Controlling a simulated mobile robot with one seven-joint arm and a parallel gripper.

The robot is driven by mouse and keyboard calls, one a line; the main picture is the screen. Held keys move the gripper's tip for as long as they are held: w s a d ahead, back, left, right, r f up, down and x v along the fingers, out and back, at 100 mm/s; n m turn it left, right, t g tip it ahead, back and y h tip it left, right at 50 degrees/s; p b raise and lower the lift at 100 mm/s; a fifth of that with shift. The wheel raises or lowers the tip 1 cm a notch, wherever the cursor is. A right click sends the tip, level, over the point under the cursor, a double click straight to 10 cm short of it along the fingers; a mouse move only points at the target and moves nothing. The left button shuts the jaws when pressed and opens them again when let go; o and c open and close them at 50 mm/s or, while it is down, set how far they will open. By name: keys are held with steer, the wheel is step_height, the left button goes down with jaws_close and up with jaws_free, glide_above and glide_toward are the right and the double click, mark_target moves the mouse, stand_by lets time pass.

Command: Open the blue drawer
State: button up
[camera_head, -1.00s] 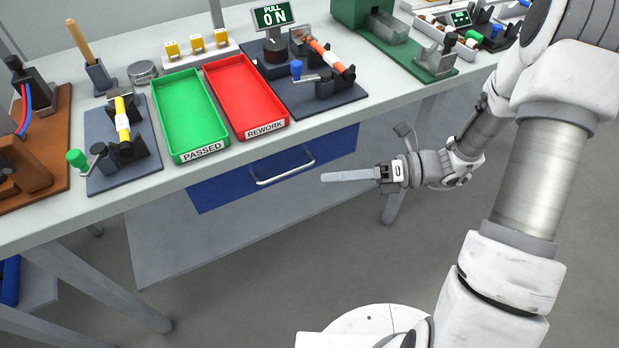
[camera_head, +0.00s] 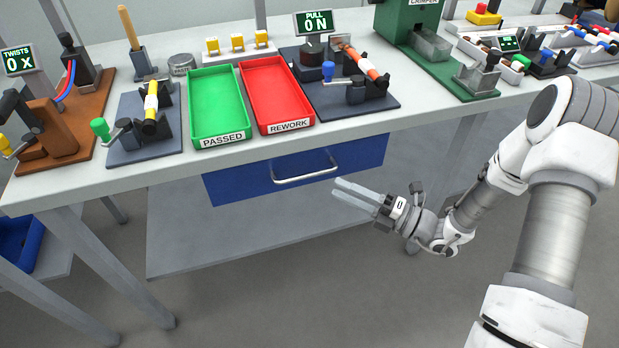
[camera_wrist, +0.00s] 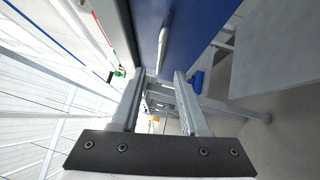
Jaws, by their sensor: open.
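The blue drawer (camera_head: 232,184) hangs under the workbench top and looks shut, its front facing me. A silver bar handle (camera_head: 305,178) runs across its front. In the wrist view the drawer front (camera_wrist: 190,30) fills the top middle, with the handle (camera_wrist: 163,45) upright in the picture. My gripper (camera_head: 345,192) is open and empty, just right of the handle and slightly below it, apart from it. In the wrist view its two fingers (camera_wrist: 157,100) are spread, and the handle lies beyond the fingertips, between their directions.
The workbench edge (camera_head: 110,184) runs just above the drawer. A green PASSED tray (camera_head: 218,138) and a red REWORK tray (camera_head: 286,127) stand above it. A lower shelf (camera_head: 190,245) lies under the drawer. The floor in front is clear.

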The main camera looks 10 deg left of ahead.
mark_target(310, 173)
steer(key=b+x, duration=0.2)
steer(key=x, duration=0.6)
steer(key=shift+w+a+r, duration=0.1)
steer(key=shift+a, duration=0.3)
jaws_close()
stand_by(0.9)
